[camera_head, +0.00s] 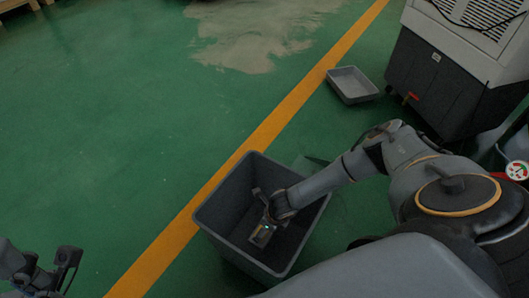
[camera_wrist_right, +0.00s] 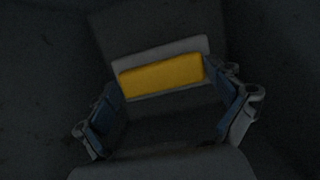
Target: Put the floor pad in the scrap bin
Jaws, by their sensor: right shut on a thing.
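The scrap bin (camera_head: 214,231) is a dark grey open box on the floor, in the lower middle of the head view. My right gripper (camera_head: 262,230) reaches down inside it. In the right wrist view my right gripper (camera_wrist_right: 168,108) is shut on the floor pad (camera_wrist_right: 162,76), a yellow and light grey block between its blue-padded fingers. The bin's dark inside surrounds the pad; whether the pad touches the bottom I cannot tell. My left gripper (camera_head: 48,275) is at the lower left of the head view, empty, with its fingers apart.
A shallow grey tray (camera_head: 352,85) lies on the green floor beyond the bin. A grey and white machine (camera_head: 445,75) stands at the upper right. A yellow floor line (camera_head: 270,125) runs past the bin. The floor on the left is clear.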

